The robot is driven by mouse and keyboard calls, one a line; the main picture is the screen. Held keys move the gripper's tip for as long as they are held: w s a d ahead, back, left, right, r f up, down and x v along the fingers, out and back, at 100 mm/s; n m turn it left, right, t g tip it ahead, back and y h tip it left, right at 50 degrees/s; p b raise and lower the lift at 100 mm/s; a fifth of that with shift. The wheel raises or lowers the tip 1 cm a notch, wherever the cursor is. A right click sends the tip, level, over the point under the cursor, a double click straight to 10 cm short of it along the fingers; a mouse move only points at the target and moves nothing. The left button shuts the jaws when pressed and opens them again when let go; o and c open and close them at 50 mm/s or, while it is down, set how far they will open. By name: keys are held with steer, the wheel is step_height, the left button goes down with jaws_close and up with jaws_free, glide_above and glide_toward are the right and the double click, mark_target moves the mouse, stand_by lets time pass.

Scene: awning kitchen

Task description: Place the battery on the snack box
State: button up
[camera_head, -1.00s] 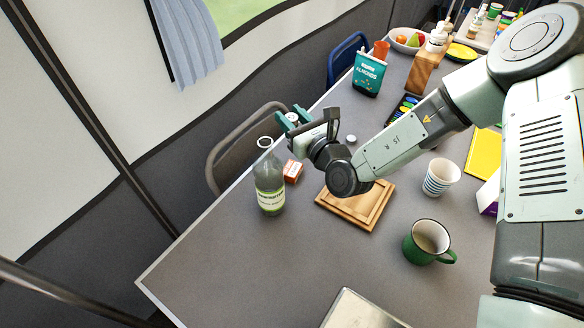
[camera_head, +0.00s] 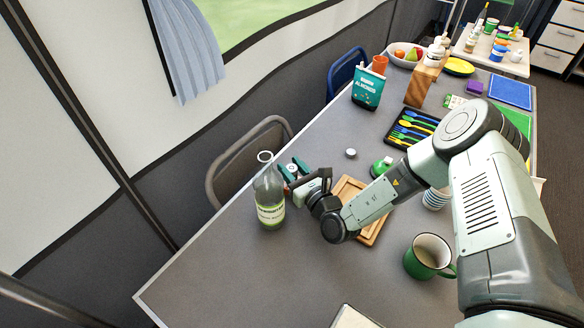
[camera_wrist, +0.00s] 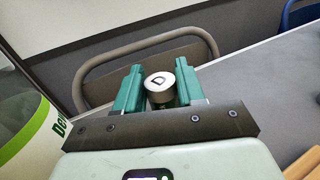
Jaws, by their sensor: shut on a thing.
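The battery's light top shows faintly between the fingers in the head view. My gripper is low over the table's left side, just right of the green-labelled bottle.
The bottle (camera_head: 270,205) stands close left of my gripper and at the left of the wrist view (camera_wrist: 25,120). A wooden board (camera_head: 372,232), green mug (camera_head: 426,260), cutlery tray (camera_head: 410,128) and almonds bag (camera_head: 367,90) stand around. The near-left table (camera_head: 240,275) is clear.

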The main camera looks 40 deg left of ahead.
steer(key=o, duration=1.1)
steer(key=shift+f, duration=0.1)
steer(key=shift+r, duration=0.2)
steer(key=v, duration=1.2)
